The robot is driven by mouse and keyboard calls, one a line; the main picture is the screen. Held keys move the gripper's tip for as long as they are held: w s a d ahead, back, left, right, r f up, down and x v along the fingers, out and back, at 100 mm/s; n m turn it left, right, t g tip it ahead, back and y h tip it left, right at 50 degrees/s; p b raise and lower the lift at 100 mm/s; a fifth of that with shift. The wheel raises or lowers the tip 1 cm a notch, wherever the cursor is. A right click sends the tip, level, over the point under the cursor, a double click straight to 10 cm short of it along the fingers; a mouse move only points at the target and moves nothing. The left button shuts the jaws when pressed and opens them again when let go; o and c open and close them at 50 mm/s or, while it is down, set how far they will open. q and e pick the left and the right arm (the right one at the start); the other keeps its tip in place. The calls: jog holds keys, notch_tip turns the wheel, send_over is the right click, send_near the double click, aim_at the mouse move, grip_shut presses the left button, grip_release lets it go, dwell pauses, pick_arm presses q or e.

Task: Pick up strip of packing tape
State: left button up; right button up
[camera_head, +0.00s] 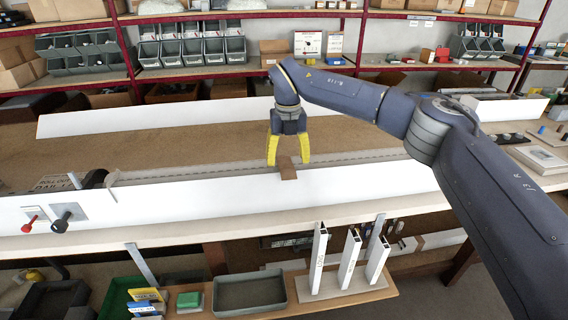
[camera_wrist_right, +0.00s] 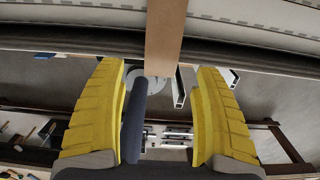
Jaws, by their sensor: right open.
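The strip of packing tape (camera_head: 287,169) is a short brown piece that sits at the upper edge of the long white profile (camera_head: 230,198) on the bench. My right gripper (camera_head: 288,163) has yellow fingers pointing down, one on each side of the strip. In the right wrist view the brown strip (camera_wrist_right: 165,38) comes down from the top between the open fingers (camera_wrist_right: 160,85), with clear gaps on both sides. The fingers do not touch it there. My left gripper is in neither view.
Another long white panel (camera_head: 150,118) lies farther back on the brown bench top (camera_head: 200,150). Red and black knobs (camera_head: 62,221) stand at the front left. A lower shelf holds a grey tray (camera_head: 249,293) and upright white profile samples (camera_head: 350,258). Shelves with grey bins (camera_head: 190,50) line the back.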

aim_at(288, 170)
jog(key=shift+w+d+f, duration=0.1)
jog(key=shift+f, duration=2.5)
jog(key=c, duration=0.9)
